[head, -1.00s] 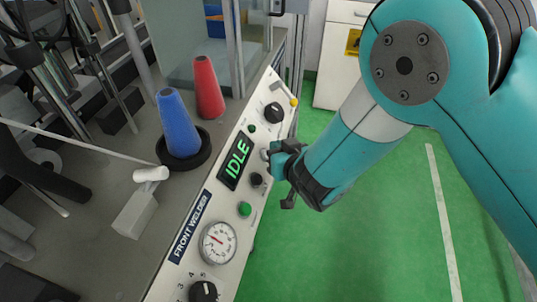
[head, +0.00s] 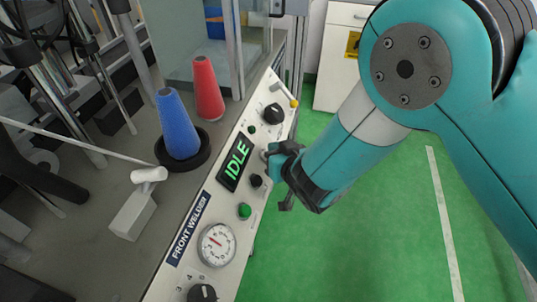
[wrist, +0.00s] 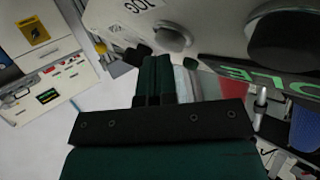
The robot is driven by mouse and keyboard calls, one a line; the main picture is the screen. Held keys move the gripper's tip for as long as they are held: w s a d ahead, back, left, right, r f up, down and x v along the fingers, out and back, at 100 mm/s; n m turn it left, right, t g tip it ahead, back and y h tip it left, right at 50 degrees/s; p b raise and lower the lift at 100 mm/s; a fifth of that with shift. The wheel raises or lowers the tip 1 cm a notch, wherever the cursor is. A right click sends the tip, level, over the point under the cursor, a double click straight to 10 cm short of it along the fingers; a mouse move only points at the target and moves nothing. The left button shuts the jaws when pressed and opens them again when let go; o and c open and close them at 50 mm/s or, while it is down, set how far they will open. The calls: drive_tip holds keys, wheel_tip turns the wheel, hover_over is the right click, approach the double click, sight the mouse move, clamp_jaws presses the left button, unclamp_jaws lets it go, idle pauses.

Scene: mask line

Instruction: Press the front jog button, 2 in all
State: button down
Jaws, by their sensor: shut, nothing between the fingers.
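The front welder panel (head: 192,245) slopes along the edge of the machine, and its display (head: 235,162) reads IDLE. In the wrist view a JOG label (wrist: 140,5) sits beside a round grey button (wrist: 173,38). In the head view a pale rounded part (head: 264,154), likely that button, shows just left of my fingertips and is partly covered by them. My gripper (head: 273,161) is shut and empty, close to the panel beside the display. Its fingers (wrist: 155,78) point toward the panel in the wrist view. Whether they touch the button I cannot tell.
A black button (head: 256,180), a green button (head: 245,211), a gauge (head: 217,244) and black knobs (head: 273,114) share the panel. A blue cone (head: 178,125) and a red cone (head: 207,88) stand behind it. Green floor (head: 370,235) is open at right.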

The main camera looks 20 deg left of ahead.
drive_tip(key=shift+a+f, duration=0.15)
idle(0.5)
drive_tip(key=shift+d+r+p, duration=0.35)
drive_tip(key=shift+d+r, duration=0.2)
drive_tip(key=shift+d, duration=0.1)
drive_tip(key=shift+r, duration=0.1)
drive_tip(key=shift+w+d+r+p, duration=0.1)
drive_tip(key=shift+d+r+p, duration=0.65)
drive_tip(key=shift+d+p, duration=0.35)
drive_tip(key=shift+d+r+p, duration=0.75)
drive_tip(key=shift+d+p, duration=0.1)
drive_tip(key=shift+p, duration=0.3)
